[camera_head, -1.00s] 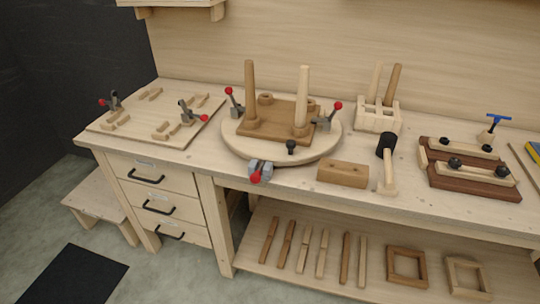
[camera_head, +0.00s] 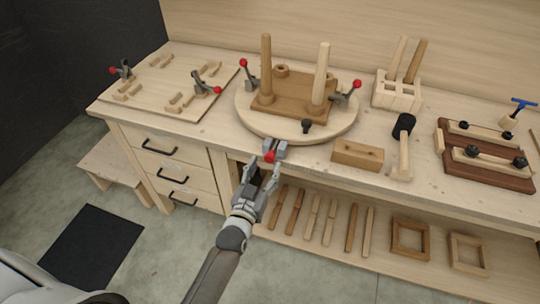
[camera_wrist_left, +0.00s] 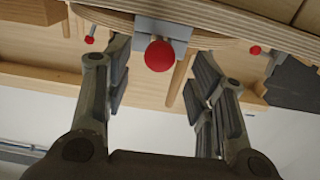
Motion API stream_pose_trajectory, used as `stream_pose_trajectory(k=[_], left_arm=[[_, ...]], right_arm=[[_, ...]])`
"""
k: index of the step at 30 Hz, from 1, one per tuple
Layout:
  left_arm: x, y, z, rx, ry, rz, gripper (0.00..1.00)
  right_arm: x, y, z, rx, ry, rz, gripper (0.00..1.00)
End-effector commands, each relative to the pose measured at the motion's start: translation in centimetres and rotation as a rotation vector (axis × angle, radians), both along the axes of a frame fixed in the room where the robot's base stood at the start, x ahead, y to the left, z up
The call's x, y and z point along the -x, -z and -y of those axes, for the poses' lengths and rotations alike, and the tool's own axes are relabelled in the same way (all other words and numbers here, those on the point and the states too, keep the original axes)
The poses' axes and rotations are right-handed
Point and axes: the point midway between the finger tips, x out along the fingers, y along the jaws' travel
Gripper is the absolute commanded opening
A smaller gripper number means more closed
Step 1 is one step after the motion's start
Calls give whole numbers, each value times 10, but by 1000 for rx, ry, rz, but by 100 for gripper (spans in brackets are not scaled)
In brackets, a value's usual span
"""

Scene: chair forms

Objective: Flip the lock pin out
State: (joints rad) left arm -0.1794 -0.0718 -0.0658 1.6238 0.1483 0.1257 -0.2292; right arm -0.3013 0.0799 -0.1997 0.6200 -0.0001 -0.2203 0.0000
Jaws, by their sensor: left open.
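The lock pin has a red ball knob (camera_head: 270,156) and sits in a grey metal block (camera_head: 276,146) at the front edge of the round wooden turntable (camera_head: 330,130). In the left wrist view the red knob (camera_wrist_left: 160,55) hangs below the grey block (camera_wrist_left: 163,30), at the upper middle between my fingers. My left gripper (camera_head: 262,172) is open and just in front of and below the knob, its fingers pointing at it. In the wrist view the fingers stand apart on either side, and I see no contact. My right gripper is not in view.
On the turntable a wooden seat board (camera_head: 292,92) with two upright legs is held by red-tipped clamps. A wooden block (camera_head: 357,155) and a mallet (camera_head: 402,145) lie to the right. Drawers (camera_head: 160,165) are at the left, and a lower shelf (camera_head: 375,262) holds loose parts.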

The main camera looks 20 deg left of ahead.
Motion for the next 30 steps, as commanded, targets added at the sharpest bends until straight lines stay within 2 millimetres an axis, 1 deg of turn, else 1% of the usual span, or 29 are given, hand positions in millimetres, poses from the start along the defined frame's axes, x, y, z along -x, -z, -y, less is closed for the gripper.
stream_pose_trajectory(k=[1, 3, 9, 15, 22, 23, 30], left_arm=[[-9, -2, 0, 0, 0, 1, 51], [-20, -2, 1, 0, 0, 1, 51], [-42, 0, 2, 0, 0, 0, 51], [-50, 0, 2, 0, 0, -1, 51], [-50, 1, 2, 0, 0, -1, 51], [-50, 1, 2, 0, 0, -1, 50], [-50, 1, 2, 0, 1, -1, 19]], right_arm=[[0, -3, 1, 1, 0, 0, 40], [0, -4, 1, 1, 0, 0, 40], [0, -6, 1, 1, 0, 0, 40], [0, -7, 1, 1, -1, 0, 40], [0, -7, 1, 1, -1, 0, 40], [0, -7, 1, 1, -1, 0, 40], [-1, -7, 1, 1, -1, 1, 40]])
